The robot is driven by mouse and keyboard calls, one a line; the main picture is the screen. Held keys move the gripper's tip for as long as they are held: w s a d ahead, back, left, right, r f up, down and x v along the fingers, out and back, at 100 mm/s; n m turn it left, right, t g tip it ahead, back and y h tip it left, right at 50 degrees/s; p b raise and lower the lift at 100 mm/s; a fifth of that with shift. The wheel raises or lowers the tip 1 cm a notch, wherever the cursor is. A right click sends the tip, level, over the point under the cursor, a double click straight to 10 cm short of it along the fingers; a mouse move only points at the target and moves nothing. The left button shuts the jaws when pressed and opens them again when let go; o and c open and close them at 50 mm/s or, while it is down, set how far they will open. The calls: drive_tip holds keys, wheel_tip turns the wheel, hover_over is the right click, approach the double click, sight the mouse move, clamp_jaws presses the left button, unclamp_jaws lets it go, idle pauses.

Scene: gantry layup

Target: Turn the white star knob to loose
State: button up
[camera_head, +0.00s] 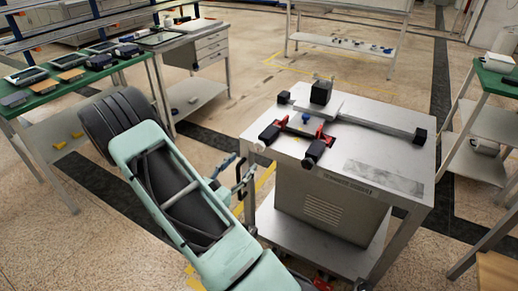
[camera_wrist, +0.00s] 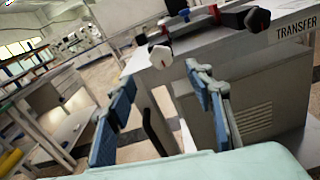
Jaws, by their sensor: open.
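The white star knob (camera_wrist: 161,56) shows in the wrist view at the table's edge, just beyond my fingertips and roughly between them in the picture. In the head view it is a small pale knob (camera_head: 260,146) at the left edge of the metal table, beside the red-and-black fixture (camera_head: 291,132). Its turn position is too small to tell. My gripper (camera_head: 240,172) is open and empty, left of and below the knob in the head view. In the wrist view my gripper (camera_wrist: 163,80) has its blue-padded fingers spread, apart from the knob.
The metal table (camera_head: 390,180) carries a long rail with black end blocks and has a grey cabinet (camera_head: 320,215) beneath. A second, dark knob (camera_wrist: 258,19) sits right of the white one. A green-topped bench (camera_head: 45,97) stands at left, with open floor behind the table.

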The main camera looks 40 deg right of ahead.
sight(258, 147)
drive_tip(key=x, duration=0.9)
drive_tip(key=shift+d, duration=0.2)
drive_tip(key=c, duration=1.2)
drive_tip(key=shift+o, duration=0.2)
